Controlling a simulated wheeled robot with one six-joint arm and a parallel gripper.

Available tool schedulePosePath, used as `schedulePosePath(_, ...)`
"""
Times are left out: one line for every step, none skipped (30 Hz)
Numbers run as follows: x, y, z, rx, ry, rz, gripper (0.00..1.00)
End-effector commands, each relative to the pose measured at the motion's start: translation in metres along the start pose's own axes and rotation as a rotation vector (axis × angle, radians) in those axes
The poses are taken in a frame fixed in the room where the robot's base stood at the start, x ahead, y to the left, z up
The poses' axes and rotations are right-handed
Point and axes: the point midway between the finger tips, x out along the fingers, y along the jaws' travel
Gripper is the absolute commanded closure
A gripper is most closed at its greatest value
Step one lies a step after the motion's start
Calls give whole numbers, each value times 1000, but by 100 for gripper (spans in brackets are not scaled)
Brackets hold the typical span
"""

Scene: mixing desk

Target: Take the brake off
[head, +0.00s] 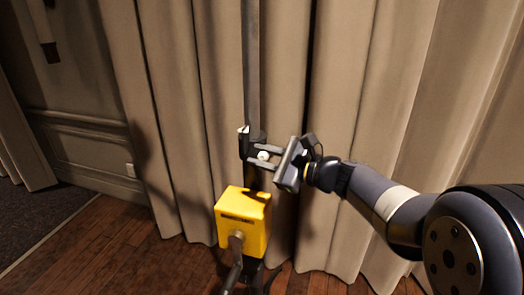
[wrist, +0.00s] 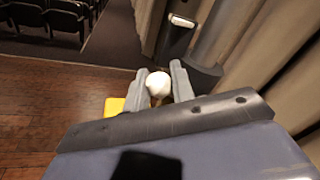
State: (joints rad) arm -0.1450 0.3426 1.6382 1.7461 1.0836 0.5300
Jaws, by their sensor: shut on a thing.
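A white ball knob (head: 264,156) sits between the two fingers of my gripper (head: 252,154), beside a dark vertical post (head: 251,70). In the wrist view the knob (wrist: 158,84) is held between the grey fingertips (wrist: 161,78), one on each side. My gripper is shut on it. The arm that carries the knob is mostly hidden by the fingers. A black bracket (head: 253,136) with a small white piece is on the post just above the fingers. The wrist view also shows the white piece (wrist: 181,21). I cannot tell the brake's position.
A yellow box (head: 243,220) with a dark crank handle (head: 236,250) stands below my gripper, near the wooden floor (head: 110,245). A beige curtain (head: 340,90) hangs close behind the post. Rows of dark seats (wrist: 60,18) stand beyond the floor. The floor to the left is clear.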

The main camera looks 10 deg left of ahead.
Motion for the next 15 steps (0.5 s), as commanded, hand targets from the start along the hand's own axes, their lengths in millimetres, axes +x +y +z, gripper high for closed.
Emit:
schedulePosePath(0,-4,5,38,8,9,100)
schedulePosePath(0,-5,5,57,12,13,100)
schedulePosePath(0,-6,6,80,16,17,100)
schedulePosePath(0,-7,7,98,19,20,100)
schedulePosePath(0,-8,7,112,22,23,100)
schedulePosePath(0,-9,7,132,25,26,100)
schedulePosePath(0,-9,7,144,27,28,100)
schedulePosePath(1,-10,6,155,29,30,100)
schedulePosePath(1,-10,6,167,31,31,100)
schedulePosePath(1,-10,6,174,32,32,100)
schedulePosePath(1,-10,6,179,33,33,100)
schedulePosePath(1,-10,5,184,34,34,100)
schedulePosePath(1,-10,5,187,34,34,100)
schedulePosePath(1,-10,5,188,34,34,100)
schedulePosePath(1,-9,4,189,34,34,100)
